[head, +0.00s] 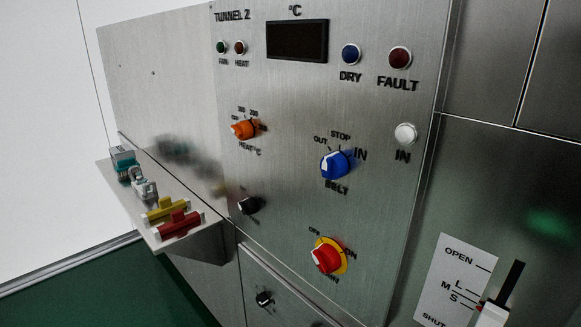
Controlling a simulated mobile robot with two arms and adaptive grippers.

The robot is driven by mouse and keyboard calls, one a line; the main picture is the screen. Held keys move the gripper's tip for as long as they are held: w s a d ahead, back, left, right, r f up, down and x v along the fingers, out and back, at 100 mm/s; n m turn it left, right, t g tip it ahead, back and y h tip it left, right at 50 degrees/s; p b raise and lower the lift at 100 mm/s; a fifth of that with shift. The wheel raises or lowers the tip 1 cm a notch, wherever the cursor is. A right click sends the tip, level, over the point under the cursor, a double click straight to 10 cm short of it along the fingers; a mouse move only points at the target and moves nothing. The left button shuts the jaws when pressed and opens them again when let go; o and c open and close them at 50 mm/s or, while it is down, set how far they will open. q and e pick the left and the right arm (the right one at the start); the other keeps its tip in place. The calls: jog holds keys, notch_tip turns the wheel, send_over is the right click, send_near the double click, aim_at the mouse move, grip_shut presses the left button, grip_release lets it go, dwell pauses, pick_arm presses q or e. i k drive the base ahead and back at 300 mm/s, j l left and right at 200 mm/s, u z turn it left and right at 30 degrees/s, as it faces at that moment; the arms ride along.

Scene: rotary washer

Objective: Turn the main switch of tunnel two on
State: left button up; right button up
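The Tunnel 2 panel (300,200) fills the middle of the head view. Low on it is a red rotary knob on a yellow round plate, the main switch (328,256). Small lettering surrounds the switch and is partly hidden by the knob. I cannot tell for sure which mark the knob points to. The dark display (297,40) above shows no digits. Neither of my grippers is in view.
An orange knob (243,129) and a blue belt knob (335,164) sit above the switch. A metal shelf (219,240) juts out at the left, holding several small coloured items, including a red one (179,224). A lever (510,284) is at lower right.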

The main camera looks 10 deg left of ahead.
aim_at(326, 257)
jog(key=j+z, duration=0.2)
jog(key=j, duration=1.8)
